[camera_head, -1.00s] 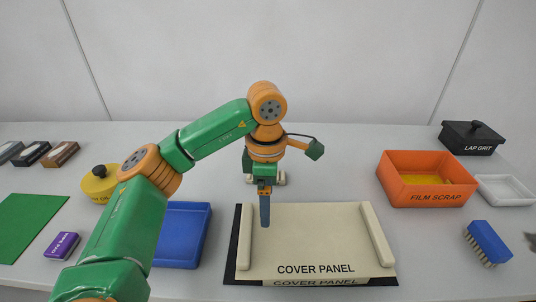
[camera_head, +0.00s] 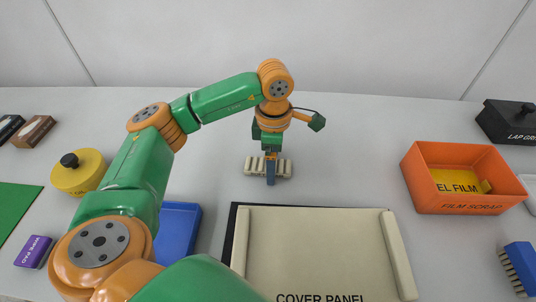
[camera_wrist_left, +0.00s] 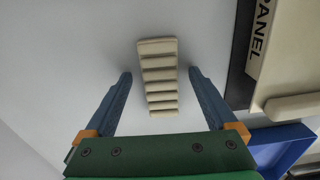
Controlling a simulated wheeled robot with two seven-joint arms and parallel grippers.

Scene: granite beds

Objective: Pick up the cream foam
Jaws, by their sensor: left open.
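The cream foam (camera_head: 256,167) is a small ribbed block on the grey table, behind the cover panel. It also shows in the left wrist view (camera_wrist_left: 158,62), lying lengthwise between my fingers. My left gripper (camera_head: 271,181) is in front of the foam in the head view and hides its middle. In the left wrist view my left gripper (camera_wrist_left: 160,74) is open, one blue finger on each side of the foam, with a gap on both sides. I cannot tell how high the fingertips are above the table. My right gripper is not in view.
The cover panel (camera_head: 315,255) with two raised side bars lies in front of the foam. An orange film scrap bin (camera_head: 455,207) stands at right, a blue tray (camera_head: 178,235) and yellow lidded pot (camera_head: 80,175) at left. The table around the foam is clear.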

